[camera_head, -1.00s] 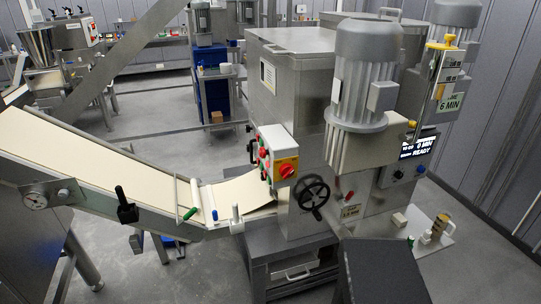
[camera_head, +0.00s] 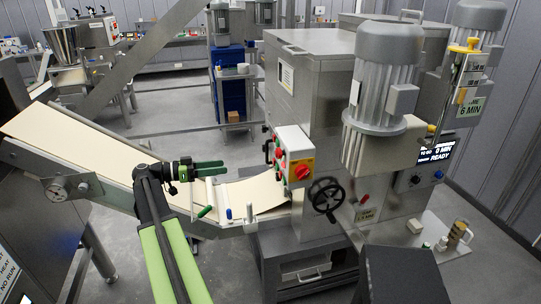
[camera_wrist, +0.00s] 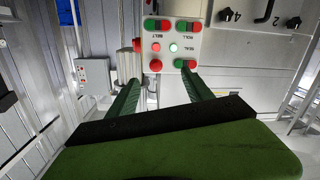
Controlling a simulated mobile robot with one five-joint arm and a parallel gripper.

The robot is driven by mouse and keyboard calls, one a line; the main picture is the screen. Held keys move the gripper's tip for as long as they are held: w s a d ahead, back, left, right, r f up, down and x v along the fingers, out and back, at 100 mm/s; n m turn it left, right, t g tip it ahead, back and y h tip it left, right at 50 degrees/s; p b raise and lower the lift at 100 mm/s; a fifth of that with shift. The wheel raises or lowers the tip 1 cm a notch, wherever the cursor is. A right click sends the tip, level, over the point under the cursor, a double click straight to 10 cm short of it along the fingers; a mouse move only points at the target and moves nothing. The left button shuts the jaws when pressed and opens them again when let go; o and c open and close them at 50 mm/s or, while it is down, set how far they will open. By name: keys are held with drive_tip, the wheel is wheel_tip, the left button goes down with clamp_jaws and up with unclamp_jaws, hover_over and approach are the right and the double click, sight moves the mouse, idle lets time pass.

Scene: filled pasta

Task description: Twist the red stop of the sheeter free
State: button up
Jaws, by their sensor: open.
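The red stop (camera_head: 303,170) is a red knob on a yellow plate. It sits on the right side face of the white sheeter control box (camera_head: 294,144). My gripper (camera_head: 222,168) is left of the box, over the dough belt, with its green fingers pointing at it and a gap between. In the wrist view my gripper's fingers (camera_wrist: 161,76) are apart with nothing between them. The button face of the box (camera_wrist: 172,42) is ahead, its lettering upside down. A red part (camera_wrist: 136,45) shows at the box's left edge there; it looks like the stop seen edge-on.
A black handwheel (camera_head: 326,195) is right of and below the box. The steel sheeter housing (camera_head: 318,100) stands behind it. The pale dough sheet (camera_head: 75,145) runs down the conveyor. A green-handled lever (camera_head: 204,212) and a blue-tipped peg (camera_head: 229,213) stand near the belt's lower end.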

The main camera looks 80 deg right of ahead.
sight(276, 154)
drive_tip(key=s+d+r+m, duration=0.1)
drive_tip(key=s+d, duration=0.3)
drive_tip(key=s, duration=0.5)
drive_tip(key=s+d+r+g, duration=0.1)
drive_tip(key=s+d, duration=0.3)
drive_tip(key=s, duration=0.5)
drive_tip(key=shift+s+d+m, duration=0.2)
drive_tip(key=shift+d+m, duration=0.1)
drive_tip(key=shift+m, duration=0.1)
